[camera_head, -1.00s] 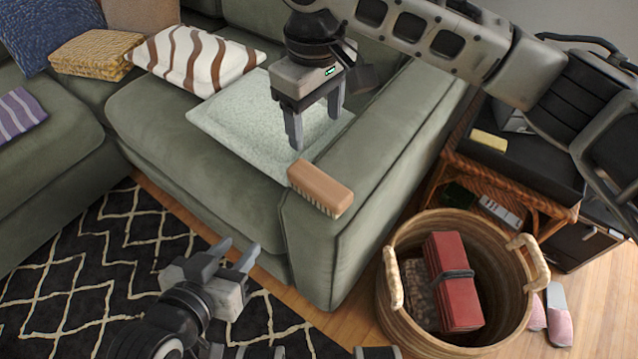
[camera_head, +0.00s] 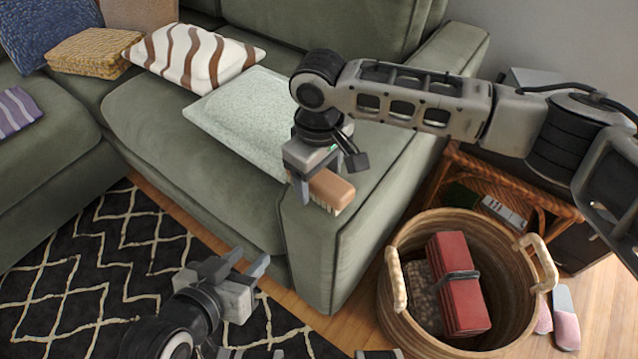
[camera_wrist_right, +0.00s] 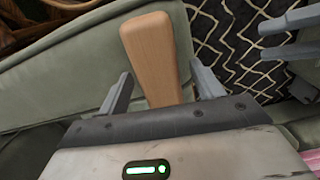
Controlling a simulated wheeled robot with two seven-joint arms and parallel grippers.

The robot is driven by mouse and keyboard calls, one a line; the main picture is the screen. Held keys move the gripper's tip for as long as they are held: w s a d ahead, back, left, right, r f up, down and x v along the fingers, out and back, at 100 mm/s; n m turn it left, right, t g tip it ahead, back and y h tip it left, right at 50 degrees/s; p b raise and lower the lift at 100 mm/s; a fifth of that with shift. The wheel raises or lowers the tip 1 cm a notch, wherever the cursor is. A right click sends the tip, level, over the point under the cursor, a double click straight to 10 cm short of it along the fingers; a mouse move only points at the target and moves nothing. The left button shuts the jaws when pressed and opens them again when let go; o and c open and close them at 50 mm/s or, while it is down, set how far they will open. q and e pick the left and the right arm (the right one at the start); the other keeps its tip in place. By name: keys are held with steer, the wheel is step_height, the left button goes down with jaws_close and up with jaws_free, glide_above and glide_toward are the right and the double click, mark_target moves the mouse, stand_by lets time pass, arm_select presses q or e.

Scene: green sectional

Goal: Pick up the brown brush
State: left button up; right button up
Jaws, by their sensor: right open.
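The brown brush (camera_head: 331,188) lies on the front end of the green sofa armrest, with its pale bristles facing down. My right gripper (camera_head: 318,190) is over it, and its body hides the brush's near left part. In the right wrist view the brush's wooden back (camera_wrist_right: 154,60) extends between the two open fingers of the right gripper (camera_wrist_right: 162,92), with a gap visible on each side. My left gripper (camera_head: 246,268) is low over the rug at the front, open and empty, apart from the brush.
A wicker basket (camera_head: 392,245) holding a red bundle (camera_head: 458,285) stands right of the armrest. A rattan side table (camera_head: 500,180) is behind it. Several cushions, including a pale green one (camera_head: 235,115), lie on the sofa. Pink slippers (camera_head: 566,325) are on the floor at right.

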mark_target(319, 175)
steer(key=shift+f, duration=0.2)
arm_select(q)
steer(key=shift+w+f, duration=0.1)
steer(key=shift+w, duration=0.05)
arm_select(e)
steer(key=c, duration=1.1)
steer(key=shift+r, duration=0.15)
